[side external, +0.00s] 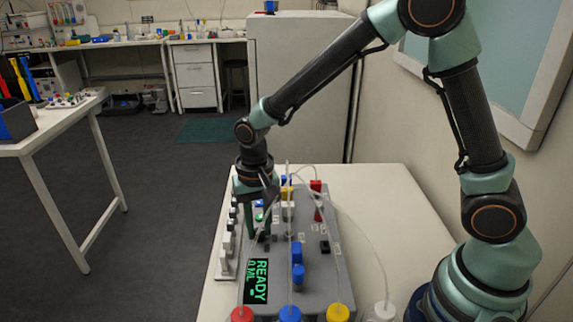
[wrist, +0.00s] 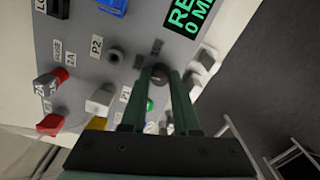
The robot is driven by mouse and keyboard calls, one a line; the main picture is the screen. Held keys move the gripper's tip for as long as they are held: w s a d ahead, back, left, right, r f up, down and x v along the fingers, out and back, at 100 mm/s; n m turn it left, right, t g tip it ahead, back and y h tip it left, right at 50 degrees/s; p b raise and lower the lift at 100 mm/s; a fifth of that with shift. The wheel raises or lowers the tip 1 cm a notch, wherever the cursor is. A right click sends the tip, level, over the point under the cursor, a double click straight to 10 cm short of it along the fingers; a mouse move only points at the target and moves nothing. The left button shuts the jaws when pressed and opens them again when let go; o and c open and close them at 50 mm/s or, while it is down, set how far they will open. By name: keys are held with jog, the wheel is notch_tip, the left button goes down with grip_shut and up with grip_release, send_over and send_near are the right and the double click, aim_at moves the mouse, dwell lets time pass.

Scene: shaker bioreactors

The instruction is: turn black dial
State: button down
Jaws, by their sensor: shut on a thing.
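The black dial (wrist: 158,73) is a small dark round knob on the grey panel. In the wrist view it shows between my fingertips. My gripper (wrist: 160,76) points down at the panel with its green fingers closed on the dial from both sides. In the side view my gripper (side external: 258,237) stands over the left part of the grey device (side external: 320,275), and its fingers mostly hide the dial. A display (side external: 256,281) with green letters reads READY and 0 ML, close to the fingers.
Blue blocks (side external: 297,258), a black knob (side external: 324,246) and red parts (side external: 318,205) stand on the panel. White parts (side external: 226,255) line its left edge. Red, blue (side external: 290,313) and yellow caps and thin tubes are in front.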

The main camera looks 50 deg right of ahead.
aim_at(259, 230)
jog(key=n, duration=0.5)
jog(key=shift+n, duration=0.3)
jog(key=shift+r+n, duration=0.1)
jog(key=shift+n, duration=2.1)
jog(key=c, duration=0.7)
grip_release()
jog(key=shift+o, duration=0.2)
notch_tip(259, 230, up, 12)
